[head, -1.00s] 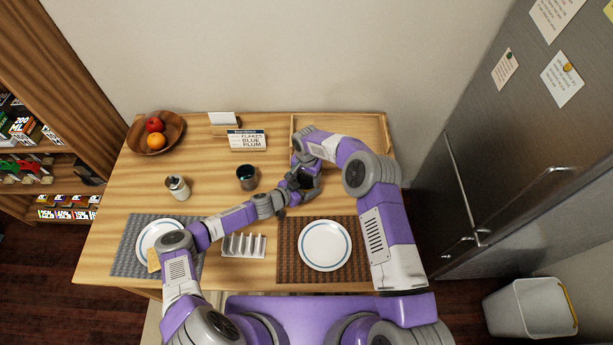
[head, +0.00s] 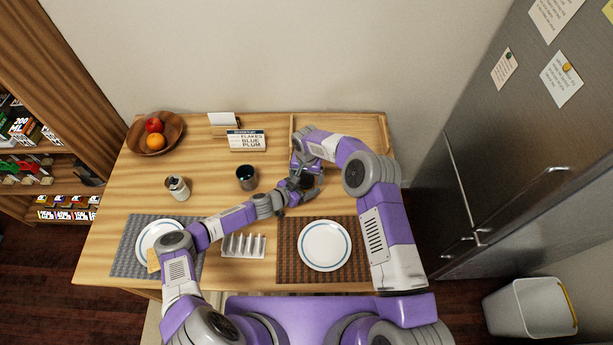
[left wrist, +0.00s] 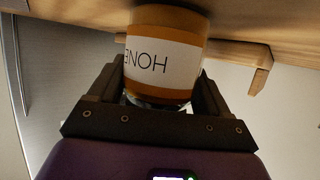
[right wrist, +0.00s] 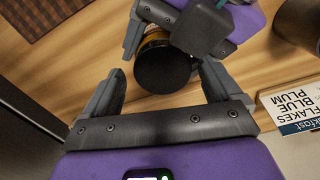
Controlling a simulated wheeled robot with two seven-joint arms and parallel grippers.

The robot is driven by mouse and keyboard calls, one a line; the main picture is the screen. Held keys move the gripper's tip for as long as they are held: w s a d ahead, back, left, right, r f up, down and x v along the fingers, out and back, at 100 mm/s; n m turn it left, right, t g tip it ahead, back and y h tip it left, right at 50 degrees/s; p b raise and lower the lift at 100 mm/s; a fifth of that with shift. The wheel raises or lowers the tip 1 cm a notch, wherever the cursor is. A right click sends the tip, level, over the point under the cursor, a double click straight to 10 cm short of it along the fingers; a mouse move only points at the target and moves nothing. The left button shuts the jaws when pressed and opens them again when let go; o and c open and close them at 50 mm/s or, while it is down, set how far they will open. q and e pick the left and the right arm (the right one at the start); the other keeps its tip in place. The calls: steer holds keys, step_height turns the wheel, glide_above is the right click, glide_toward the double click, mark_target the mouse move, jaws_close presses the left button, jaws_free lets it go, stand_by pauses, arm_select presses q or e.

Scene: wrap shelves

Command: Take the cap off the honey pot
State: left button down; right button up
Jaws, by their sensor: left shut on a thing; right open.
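The honey pot (left wrist: 165,62) is amber with a white label, and shows upside down in the left wrist view. My left gripper (left wrist: 160,84) is shut on its body. The pot's round dark cap (right wrist: 162,70) faces the right wrist camera, with a thin amber rim of the pot (right wrist: 150,38) beside it. My right gripper (right wrist: 160,82) is open, its fingers on either side of the cap with a visible gap. In the head view both grippers meet at the right of the table, and they hide most of the pot.
A breakfast sign box (head: 246,140), a dark cup (head: 246,178) and a white jar (head: 177,188) stand left of the grippers. A wooden tray (head: 370,122) lies behind them. A white rack (head: 243,246) and a plate (head: 325,245) are in front.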

step_height(320, 180, up, 4)
steer(key=shift+a+r, duration=0.1)
steer(key=shift+a, duration=0.05)
steer(key=shift+r, duration=0.1)
steer(key=shift+c, duration=0.3)
step_height(320, 180, up, 3)
steer(key=m, duration=0.6)
steer(key=shift+s+r, duration=0.1)
steer(key=shift+m, duration=0.3)
steer(key=shift+f, duration=3.9)
steer(key=c, duration=1.1)
steer(key=n, duration=0.6)
steer(key=shift+d+n, duration=0.2)
steer(key=shift+n, duration=0.1)
